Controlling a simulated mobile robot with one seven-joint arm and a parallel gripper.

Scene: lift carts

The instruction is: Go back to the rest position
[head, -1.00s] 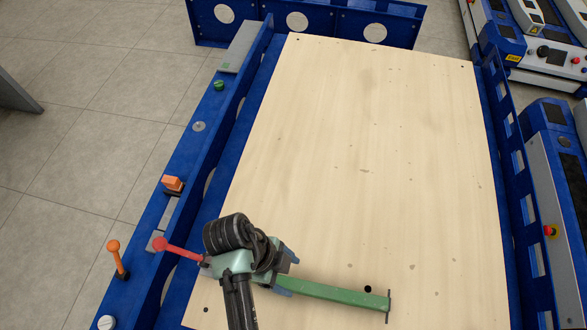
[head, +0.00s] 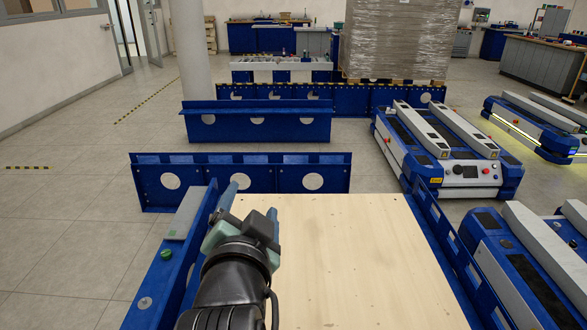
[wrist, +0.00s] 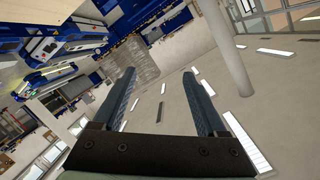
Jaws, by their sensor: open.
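My gripper (head: 250,203) is raised in front of the head camera, above the left part of a pale wooden board (head: 355,265). Its fingers point away from me, toward the far side of the room. In the wrist view the two dark fingers (wrist: 159,78) stand apart, with nothing between them. The view past them is tilted and shows the floor, a pillar and the ceiling side of the room.
Blue side rails (head: 447,240) flank the board. A green button (head: 166,254) sits on the left rail. Blue slotted barriers (head: 240,178) stand beyond the board. Lift carts (head: 447,155) stand at the right. Grey floor (head: 70,215) lies open at the left.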

